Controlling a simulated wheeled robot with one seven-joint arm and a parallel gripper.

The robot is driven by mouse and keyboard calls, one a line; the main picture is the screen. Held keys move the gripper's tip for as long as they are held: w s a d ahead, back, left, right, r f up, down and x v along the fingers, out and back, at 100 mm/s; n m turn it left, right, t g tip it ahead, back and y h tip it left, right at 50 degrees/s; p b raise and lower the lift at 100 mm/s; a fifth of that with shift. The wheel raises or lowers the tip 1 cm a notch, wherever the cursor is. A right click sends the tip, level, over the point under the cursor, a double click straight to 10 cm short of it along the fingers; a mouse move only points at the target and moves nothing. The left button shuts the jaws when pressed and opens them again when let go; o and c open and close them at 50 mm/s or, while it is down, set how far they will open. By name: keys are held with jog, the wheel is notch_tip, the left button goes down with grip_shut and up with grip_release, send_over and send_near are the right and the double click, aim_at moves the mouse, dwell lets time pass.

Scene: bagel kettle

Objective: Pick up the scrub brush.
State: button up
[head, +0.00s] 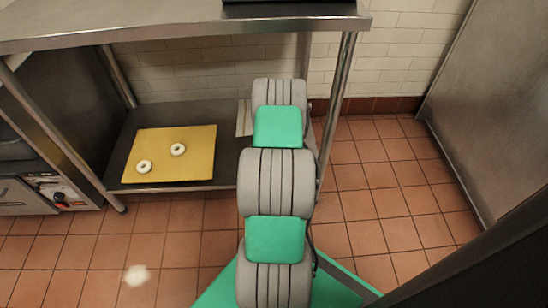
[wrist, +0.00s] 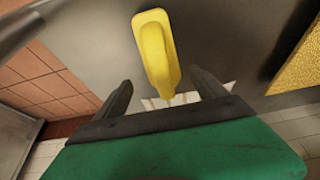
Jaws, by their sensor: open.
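The scrub brush (wrist: 156,48) shows in the wrist view as a yellow handle lying on the grey metal shelf. Its lower end points into the gap between my fingers. Its bristles cannot be made out clearly. My gripper (wrist: 163,90) is open, with one dark finger on each side of that gap and nothing held between them. I cannot tell how far the fingertips are above the shelf. In the head view my arm hides both the brush and my gripper.
The lower shelf (head: 226,150) sits under a steel table (head: 180,22) with metal legs. A yellow board (head: 197,162) with two bagels lies on the shelf to the left; its edge shows in the wrist view (wrist: 300,68). Tiled floor is open to the right. A pale spot (head: 136,275) is on the floor.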

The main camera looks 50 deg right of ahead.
jog(key=x, duration=0.1)
jog(key=b+x, duration=0.1)
jog(key=x, duration=0.1)
jog(key=b+x, duration=0.1)
jog(key=x, duration=0.1)
jog(key=shift+w+a, duration=0.1)
jog(key=shift+a, duration=0.2)
jog(key=shift+r, duration=0.1)
jog(key=c, duration=1.5)
